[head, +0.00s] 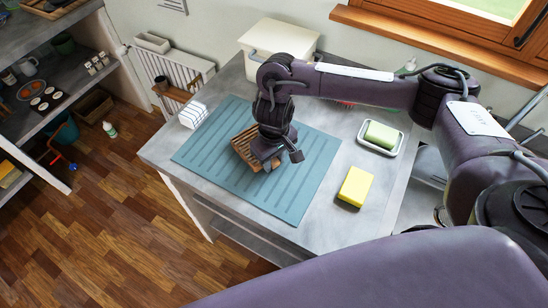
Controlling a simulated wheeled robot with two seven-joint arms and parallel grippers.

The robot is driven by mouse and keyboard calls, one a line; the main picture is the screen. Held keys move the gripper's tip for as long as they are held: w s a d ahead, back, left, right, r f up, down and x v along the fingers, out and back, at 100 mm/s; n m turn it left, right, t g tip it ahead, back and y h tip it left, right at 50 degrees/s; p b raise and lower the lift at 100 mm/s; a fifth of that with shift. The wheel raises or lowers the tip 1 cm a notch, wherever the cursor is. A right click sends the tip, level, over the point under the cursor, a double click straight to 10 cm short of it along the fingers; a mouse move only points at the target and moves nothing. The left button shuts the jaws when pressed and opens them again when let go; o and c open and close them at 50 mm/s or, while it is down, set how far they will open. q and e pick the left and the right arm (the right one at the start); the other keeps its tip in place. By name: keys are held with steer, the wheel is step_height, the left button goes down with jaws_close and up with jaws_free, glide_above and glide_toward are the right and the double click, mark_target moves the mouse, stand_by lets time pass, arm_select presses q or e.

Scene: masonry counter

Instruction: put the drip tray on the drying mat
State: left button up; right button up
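The drying mat (215,158) is a ribbed blue-green sheet lying flat on the grey counter. A brown slatted tray (242,148), which looks like the drip tray, is over the middle of the mat and appears to rest on it. My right gripper (280,158) is right over the tray's right part and hides some of it. I cannot tell whether its fingers are open, or whether they touch the tray. My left gripper is out of view.
A yellow sponge (355,187) and a green soap bar (381,135) in a white dish lie right of the mat. A white striped block (193,115) sits at the mat's left corner. A cream bin (278,42) stands behind. A sink is at right.

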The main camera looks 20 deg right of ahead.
steer(key=o, duration=0.3)
steer(key=shift+r, duration=0.1)
step_height(320, 180, up, 12)
steer(key=p, duration=0.2)
stand_by(0.8)
